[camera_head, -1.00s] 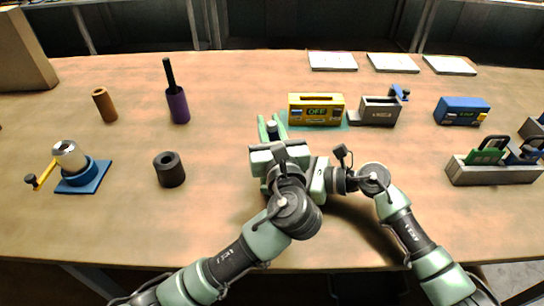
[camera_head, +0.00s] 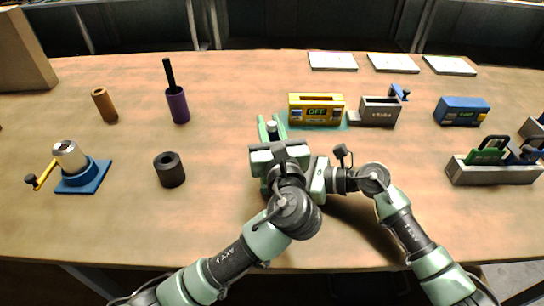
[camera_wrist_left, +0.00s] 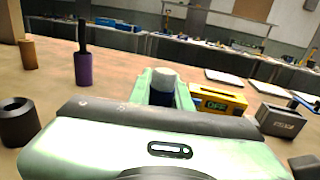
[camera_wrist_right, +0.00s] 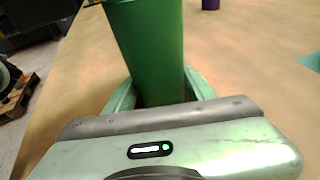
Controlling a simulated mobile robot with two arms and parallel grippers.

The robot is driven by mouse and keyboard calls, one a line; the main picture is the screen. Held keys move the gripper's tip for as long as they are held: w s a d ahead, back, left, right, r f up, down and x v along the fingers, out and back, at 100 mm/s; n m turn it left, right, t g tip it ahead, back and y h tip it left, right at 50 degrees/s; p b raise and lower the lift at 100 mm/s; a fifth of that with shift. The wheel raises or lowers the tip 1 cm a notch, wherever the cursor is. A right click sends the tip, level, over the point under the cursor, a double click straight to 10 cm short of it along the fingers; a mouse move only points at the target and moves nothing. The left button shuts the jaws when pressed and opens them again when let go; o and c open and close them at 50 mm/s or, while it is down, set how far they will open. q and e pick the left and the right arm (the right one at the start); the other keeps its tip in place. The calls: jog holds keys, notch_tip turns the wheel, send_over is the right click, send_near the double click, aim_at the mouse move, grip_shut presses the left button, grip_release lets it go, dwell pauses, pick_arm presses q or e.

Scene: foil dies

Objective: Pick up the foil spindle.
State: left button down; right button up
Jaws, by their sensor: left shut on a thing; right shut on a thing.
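My left gripper (camera_head: 272,130) is shut on a dark upright piece with a pale round top (camera_wrist_left: 165,76), which stands between its fingers. Its lower part is hidden, and I cannot tell for sure whether it is the foil spindle. My right gripper (camera_wrist_right: 158,98) is shut on a green cylinder (camera_wrist_right: 146,45). In the head view, the left wrist hides most of the right gripper and the cylinder. A purple roll (camera_head: 178,107) with a black rod (camera_head: 169,73) rising from it stands apart at the back left, clear of both grippers.
A brown roll (camera_head: 104,105) and a black hollow roll (camera_head: 170,170) stand at left, near a blue-based crank device (camera_head: 86,180). Behind the grippers are a yellow box reading OFF (camera_head: 316,122) and a grey box (camera_head: 379,112). A blue box (camera_head: 462,112) and a grey holder (camera_head: 492,174) stand at right.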

pick_arm(q)
notch_tip(320, 180, up, 18)
dwell(0.6)
pick_arm(e)
jog(key=o, duration=1.1)
jog(key=shift+c, duration=0.2)
jog(key=shift+d, duration=0.1)
